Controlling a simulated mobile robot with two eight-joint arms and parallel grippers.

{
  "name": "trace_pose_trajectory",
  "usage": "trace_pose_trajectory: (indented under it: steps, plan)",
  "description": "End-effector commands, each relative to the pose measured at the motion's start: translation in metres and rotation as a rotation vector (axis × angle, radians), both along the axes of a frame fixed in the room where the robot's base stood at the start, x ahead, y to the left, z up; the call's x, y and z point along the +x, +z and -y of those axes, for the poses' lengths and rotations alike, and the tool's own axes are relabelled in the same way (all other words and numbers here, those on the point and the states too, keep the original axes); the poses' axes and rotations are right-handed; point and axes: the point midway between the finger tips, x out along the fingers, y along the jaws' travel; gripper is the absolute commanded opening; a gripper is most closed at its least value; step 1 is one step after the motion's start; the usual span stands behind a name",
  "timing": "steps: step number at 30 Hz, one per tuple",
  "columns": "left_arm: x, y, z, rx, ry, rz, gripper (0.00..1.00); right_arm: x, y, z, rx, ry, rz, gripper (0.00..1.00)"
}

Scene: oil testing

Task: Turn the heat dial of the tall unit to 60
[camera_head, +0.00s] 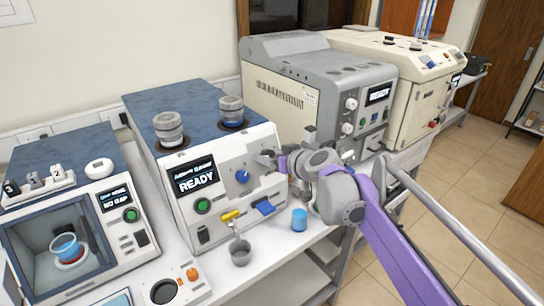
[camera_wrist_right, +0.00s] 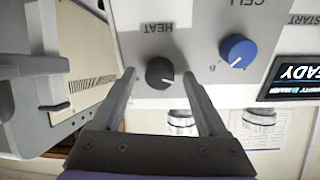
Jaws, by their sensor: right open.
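The tall unit (camera_head: 220,155) stands in the middle of the bench in the head view, its screen reading READY. Its dark grey heat dial (camera_wrist_right: 160,73) shows upside down in the right wrist view, under the label HEAT. In the head view my gripper hides that dial. My right gripper (camera_wrist_right: 159,80) is open, with one fingertip on each side of the dial. It does not look closed on it, and I cannot tell if it touches. In the head view the right gripper (camera_head: 268,160) is at the unit's front right. My left gripper is out of view.
A blue cell dial (camera_wrist_right: 237,50) sits beside the heat dial. Below on the unit are a yellow-handled tap (camera_head: 231,216) and blue lever (camera_head: 263,207). A metal cup (camera_head: 240,254) and blue cup (camera_head: 299,220) stand in front. A grey machine (camera_head: 310,85) stands right.

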Motion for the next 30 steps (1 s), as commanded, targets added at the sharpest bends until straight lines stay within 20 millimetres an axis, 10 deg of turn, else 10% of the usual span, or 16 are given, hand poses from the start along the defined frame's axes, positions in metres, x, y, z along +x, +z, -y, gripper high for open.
trace_pose_trajectory:
  steps: [2, 15, 30]
  plan:
    - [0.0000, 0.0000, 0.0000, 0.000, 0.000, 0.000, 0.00, -0.0002, 0.0000, 0.0001, 0.000, 0.000, 0.000, 0.76]
    - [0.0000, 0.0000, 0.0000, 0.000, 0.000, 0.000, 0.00, -0.0004, 0.0001, 0.0003, 0.000, 0.000, 0.000, 0.00]
    - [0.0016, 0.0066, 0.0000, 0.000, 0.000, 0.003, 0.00, -0.0002, 0.0015, 0.0004, 0.086, -0.050, -0.063, 0.00]
